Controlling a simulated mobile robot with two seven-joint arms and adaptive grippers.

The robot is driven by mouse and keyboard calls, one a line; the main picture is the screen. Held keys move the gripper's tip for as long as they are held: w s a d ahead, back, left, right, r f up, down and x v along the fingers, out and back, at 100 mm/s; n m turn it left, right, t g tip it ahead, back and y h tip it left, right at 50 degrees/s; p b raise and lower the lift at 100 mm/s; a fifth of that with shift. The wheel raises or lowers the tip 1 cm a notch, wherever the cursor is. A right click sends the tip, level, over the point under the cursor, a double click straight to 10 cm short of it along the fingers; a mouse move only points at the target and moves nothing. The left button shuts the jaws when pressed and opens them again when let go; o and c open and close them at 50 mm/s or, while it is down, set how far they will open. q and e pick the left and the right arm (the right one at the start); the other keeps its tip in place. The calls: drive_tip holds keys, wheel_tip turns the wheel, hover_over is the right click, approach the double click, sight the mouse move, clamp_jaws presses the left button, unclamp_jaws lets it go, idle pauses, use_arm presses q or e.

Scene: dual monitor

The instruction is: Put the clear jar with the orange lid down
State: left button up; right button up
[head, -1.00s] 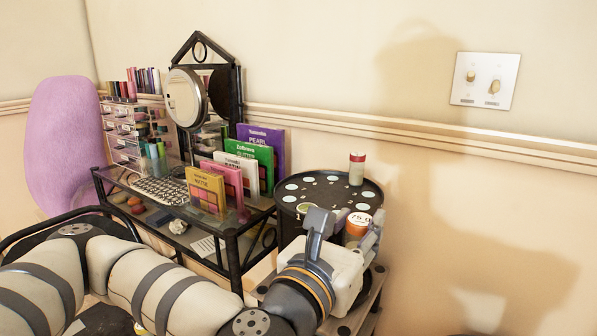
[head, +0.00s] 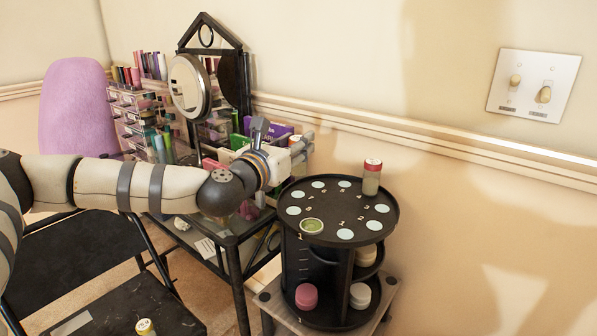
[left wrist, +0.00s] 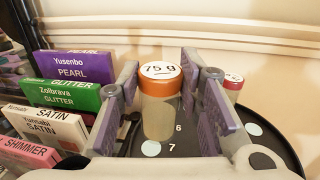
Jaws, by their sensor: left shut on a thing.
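In the left wrist view, the clear jar with the orange lid (left wrist: 160,118) is upright between the fingers of my left gripper (left wrist: 160,88), which is shut on it. The lid top reads "75 g". In the head view, my left gripper (head: 301,146) is at the back left of the black round carousel (head: 330,208), and the jar is mostly hidden there. The carousel top has a ring of pale numbered discs. I cannot tell whether the jar's base clears the top. My right gripper is not in view.
Palette boxes (left wrist: 75,66) stand left of the gripper.

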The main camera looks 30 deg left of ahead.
sight(295, 168)
use_arm(q)
drive_tip(key=w+f, duration=0.1)
drive_tip(key=a+f, duration=0.1)
drive_tip(key=f, duration=0.1)
drive_tip(key=shift+w, duration=0.35)
drive_tip(key=f, duration=0.2)
drive_tip(key=f+b, duration=0.1)
drive_tip(key=shift+w+a+f, duration=0.3)
drive_tip(key=shift+w+a, duration=0.05)
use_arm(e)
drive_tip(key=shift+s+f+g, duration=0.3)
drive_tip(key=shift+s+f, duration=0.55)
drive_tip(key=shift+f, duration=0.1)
use_arm(q)
drive_tip(key=shift+f+b, duration=0.25)
drive_tip(key=shift+b, duration=0.05)
drive_tip(key=o, duration=1.2)
drive_tip(key=shift+r, duration=0.1)
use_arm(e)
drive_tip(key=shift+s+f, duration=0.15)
